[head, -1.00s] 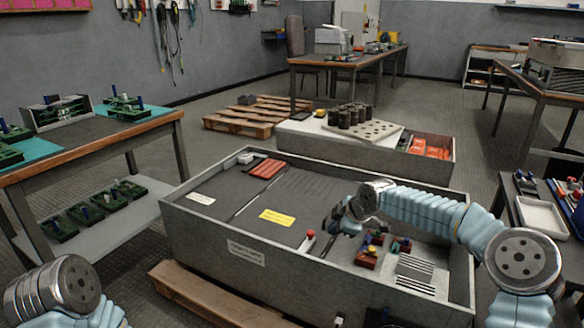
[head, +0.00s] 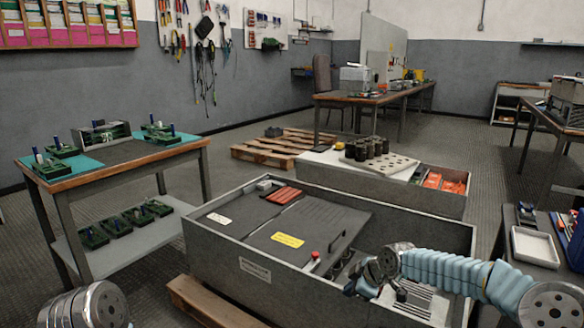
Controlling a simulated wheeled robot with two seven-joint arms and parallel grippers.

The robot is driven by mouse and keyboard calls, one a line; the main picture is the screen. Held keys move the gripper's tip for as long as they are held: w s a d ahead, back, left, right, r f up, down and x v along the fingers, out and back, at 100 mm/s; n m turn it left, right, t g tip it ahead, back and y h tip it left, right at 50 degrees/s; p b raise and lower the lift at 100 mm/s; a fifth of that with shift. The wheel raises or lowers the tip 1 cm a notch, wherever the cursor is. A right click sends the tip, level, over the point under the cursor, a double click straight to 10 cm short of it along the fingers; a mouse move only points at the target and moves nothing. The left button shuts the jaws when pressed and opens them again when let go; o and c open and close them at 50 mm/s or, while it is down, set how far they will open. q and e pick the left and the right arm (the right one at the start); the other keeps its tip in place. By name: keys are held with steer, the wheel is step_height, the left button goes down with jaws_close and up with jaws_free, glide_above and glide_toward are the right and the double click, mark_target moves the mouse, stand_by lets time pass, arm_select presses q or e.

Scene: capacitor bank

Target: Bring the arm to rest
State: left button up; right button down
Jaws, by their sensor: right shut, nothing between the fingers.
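My right arm comes in from the lower right over the grey open-topped capacitor bank box (head: 215,248). Its right gripper (head: 352,287) hangs over the near part of the box, right of the red-topped lever (head: 314,257). The fingers are shut with nothing between them; they look small and dark, partly hidden by my wrist. Inside the box are a dark cover panel (head: 325,228), a yellow label (head: 288,240) and a red ribbed block (head: 284,195). My left arm shows only as a metal joint at the lower left; its gripper is out of view.
A bench with green fixtures (head: 160,132) stands at the left. Behind the box are a second box with orange parts (head: 455,186) and a wooden pallet (head: 275,146). A side table with a white tray (head: 537,246) stands at the right.

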steer(key=s+a+f+m+g+y+p, duration=0.1)
steer(key=s+a+f+m, duration=0.3)
steer(key=s+f, duration=0.35)
steer(key=s+a+f+m+g+y+p, duration=0.1)
steer(key=s+a+f+m+g+p, duration=0.15)
steer(key=s+a+f, duration=0.4)
steer(key=s+d+f+m+h, duration=0.1)
steer(key=s+d+f+m, duration=0.1)
steer(key=s, duration=0.5)
steer(key=s+d+f+m, duration=0.2)
steer(key=s+m, duration=0.2)
steer(key=s, duration=0.3)
steer(key=s+d+f+m+h+p, duration=0.1)
steer(key=s+d+f+m, duration=0.1)
steer(key=s, duration=0.5)
steer(key=shift+f+m+g+h, duration=0.35)
steer(key=shift+f+m, duration=0.1)
steer(key=shift+m, duration=0.4)
